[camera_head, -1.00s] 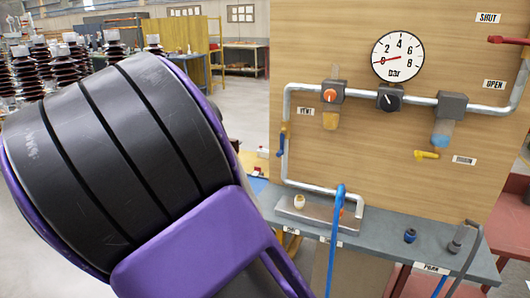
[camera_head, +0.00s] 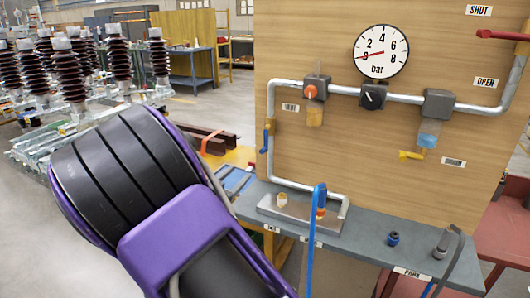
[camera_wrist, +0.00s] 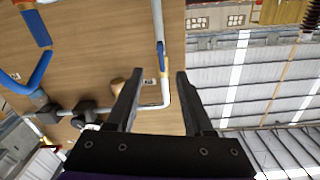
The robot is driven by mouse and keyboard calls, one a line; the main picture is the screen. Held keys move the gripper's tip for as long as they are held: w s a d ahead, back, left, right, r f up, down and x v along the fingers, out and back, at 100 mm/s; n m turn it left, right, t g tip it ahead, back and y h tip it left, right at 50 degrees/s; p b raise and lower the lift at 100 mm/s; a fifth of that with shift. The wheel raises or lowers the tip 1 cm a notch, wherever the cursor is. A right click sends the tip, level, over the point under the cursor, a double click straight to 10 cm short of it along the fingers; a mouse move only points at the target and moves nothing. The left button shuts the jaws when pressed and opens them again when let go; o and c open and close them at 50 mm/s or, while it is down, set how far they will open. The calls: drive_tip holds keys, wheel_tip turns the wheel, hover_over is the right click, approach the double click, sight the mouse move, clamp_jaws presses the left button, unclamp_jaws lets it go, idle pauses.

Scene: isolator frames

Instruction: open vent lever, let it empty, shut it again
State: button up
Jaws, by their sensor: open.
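The vent lever (camera_head: 265,142) is a blue handle on a brass valve (camera_head: 270,126) in the left vertical pipe, beside the vent label (camera_head: 290,107). It hangs down along the pipe. The pressure gauge (camera_head: 381,51) has its red needle near the low left end of the scale. My gripper (camera_wrist: 158,74) is open and empty in the wrist view. The blue lever (camera_wrist: 160,50) and brass valve (camera_wrist: 163,65) show beyond and between its fingertips, apart from them. In the head view my arm hides the gripper.
A grey shelf (camera_head: 375,240) below the board carries a metal tray (camera_head: 330,222), a blue hose (camera_head: 314,240) and small fittings. A red lever (camera_head: 500,35) sits at the upper right, a yellow one (camera_head: 410,155) lower. Dark insulators (camera_head: 115,60) stand at the back left.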

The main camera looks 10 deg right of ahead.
sight(262, 149)
drive_tip(key=x, duration=1.5)
drive_tip(key=shift+w+d, duration=0.15)
drive_tip(key=shift+w, duration=0.1)
drive_tip(key=shift+b, duration=0.3)
clamp_jaws()
drive_tip(key=shift+f, duration=0.1)
